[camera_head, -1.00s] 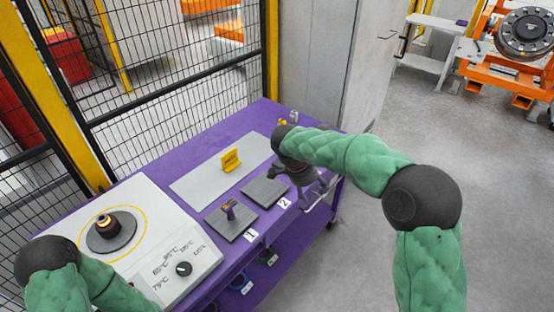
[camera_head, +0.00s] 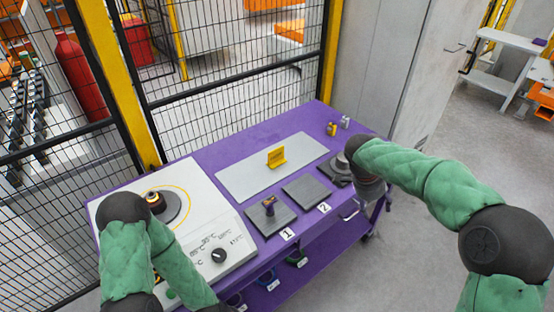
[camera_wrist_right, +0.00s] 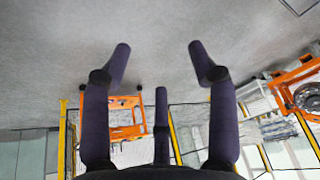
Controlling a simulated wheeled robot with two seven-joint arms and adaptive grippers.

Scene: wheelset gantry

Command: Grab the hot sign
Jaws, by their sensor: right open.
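The yellow hot sign (camera_head: 277,157) stands upright on a light grey plate (camera_head: 240,181) on the purple table. It is clear of both arms. My right gripper (camera_wrist_right: 160,60) is open and empty in the right wrist view, its dark fingers spread over the grey floor. In the head view the right wrist is at the table's right end, right of the sign, with the fingers mostly hidden. My left arm is at the lower left over the heater, and its gripper is out of the frame.
A white heater (camera_head: 202,222) with a dial and a ring on its round plate fills the table's left. Dark pads 1 (camera_head: 280,219) and 2 (camera_head: 307,193) lie in front of the sign. Mesh fence (camera_head: 235,70) stands behind; a grey cabinet (camera_head: 385,70) stands behind the right end.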

